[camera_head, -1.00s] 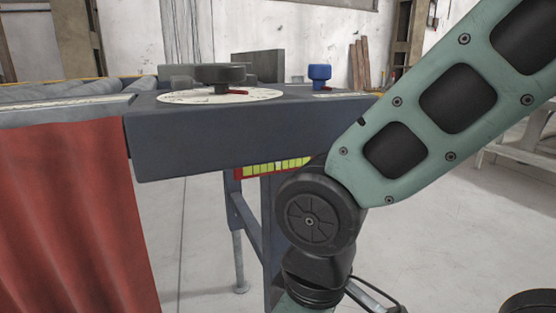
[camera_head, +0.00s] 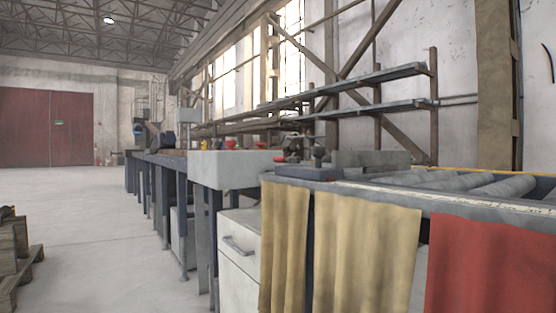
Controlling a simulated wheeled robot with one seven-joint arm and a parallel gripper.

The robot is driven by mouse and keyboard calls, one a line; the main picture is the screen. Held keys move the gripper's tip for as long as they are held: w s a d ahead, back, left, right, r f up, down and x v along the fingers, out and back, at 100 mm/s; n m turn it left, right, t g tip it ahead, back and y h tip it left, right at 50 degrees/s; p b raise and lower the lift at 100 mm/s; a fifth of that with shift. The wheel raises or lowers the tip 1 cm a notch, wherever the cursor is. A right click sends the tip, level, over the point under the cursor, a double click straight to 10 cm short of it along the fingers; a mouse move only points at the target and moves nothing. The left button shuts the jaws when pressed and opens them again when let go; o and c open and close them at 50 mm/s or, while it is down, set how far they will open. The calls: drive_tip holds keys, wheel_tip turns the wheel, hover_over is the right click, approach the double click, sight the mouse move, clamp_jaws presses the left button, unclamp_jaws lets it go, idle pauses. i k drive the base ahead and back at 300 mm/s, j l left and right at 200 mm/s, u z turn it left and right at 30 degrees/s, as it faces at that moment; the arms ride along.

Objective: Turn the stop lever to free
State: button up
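A small dark upright knob or handle (camera_head: 319,155) stands on a dark flat block (camera_head: 308,172) at the near end of the roller bench. It may be the stop lever, but it is too small and distant to tell, and I cannot read its setting. The dial with the black knob and the blue knob are out of view. My gripper and arm do not show.
A pale grey box (camera_head: 235,169) stands left of the block, with small red and yellow controls on top. Tan curtains (camera_head: 365,255) and a red curtain (camera_head: 485,270) hang below the rollers (camera_head: 500,187). Wooden pallets (camera_head: 14,255) lie far left. The floor (camera_head: 110,240) between is clear.

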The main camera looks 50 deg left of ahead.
sight(277, 159)
drive_tip(key=u, duration=1.6)
